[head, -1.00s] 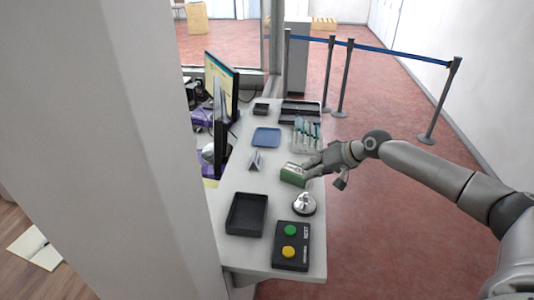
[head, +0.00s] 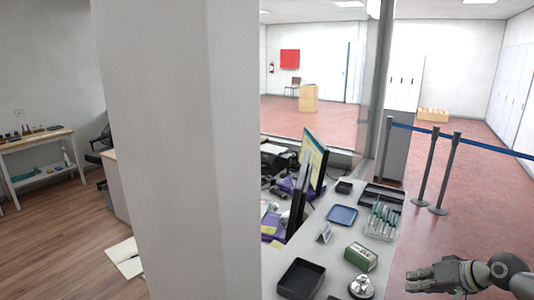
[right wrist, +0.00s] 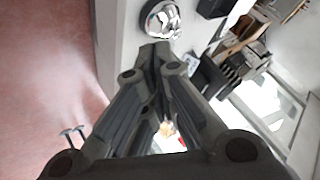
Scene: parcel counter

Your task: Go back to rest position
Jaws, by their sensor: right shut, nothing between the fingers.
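My right gripper (head: 432,277) is at the lower right of the head view, beside the counter's right edge and apart from everything on it. Its fingers are closed together with nothing between them, and they fill the middle of the right wrist view (right wrist: 155,60). The green box (head: 361,256) stands on the white counter, left of the gripper. The silver bell (head: 361,287) is in front of the box; it also shows at the top of the right wrist view (right wrist: 160,20). My left gripper is not in view.
A wide pale pillar (head: 180,150) blocks the middle left. Barrier posts (head: 445,175) with a blue belt stand at right.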

